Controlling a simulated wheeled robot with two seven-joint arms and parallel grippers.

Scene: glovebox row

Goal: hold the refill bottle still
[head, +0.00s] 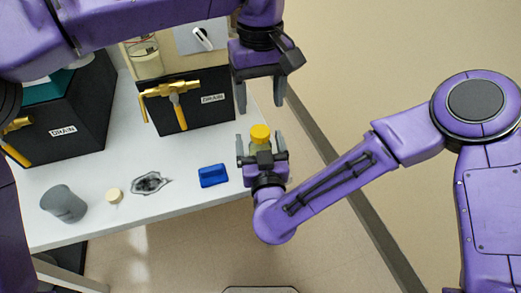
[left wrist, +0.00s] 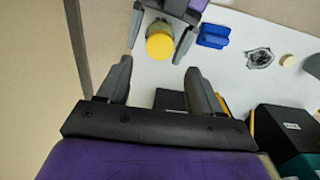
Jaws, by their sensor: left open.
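The refill bottle, with a yellow cap (head: 260,132) and a dull olive body, is at the right end of the white bench. In the left wrist view its cap (left wrist: 160,46) faces the camera. My right gripper (head: 261,135) is around the bottle, one finger on each side. The fingers stand wide apart with narrow gaps beside the bottle, so it looks open. What the bottle's base rests on is hidden. My left gripper (head: 261,105) is open and empty, above and behind the bottle, fingers pointing toward it. It also shows in the left wrist view (left wrist: 156,72).
Black DRAIN boxes with brass taps (head: 178,95) stand behind. Floor is open at right.

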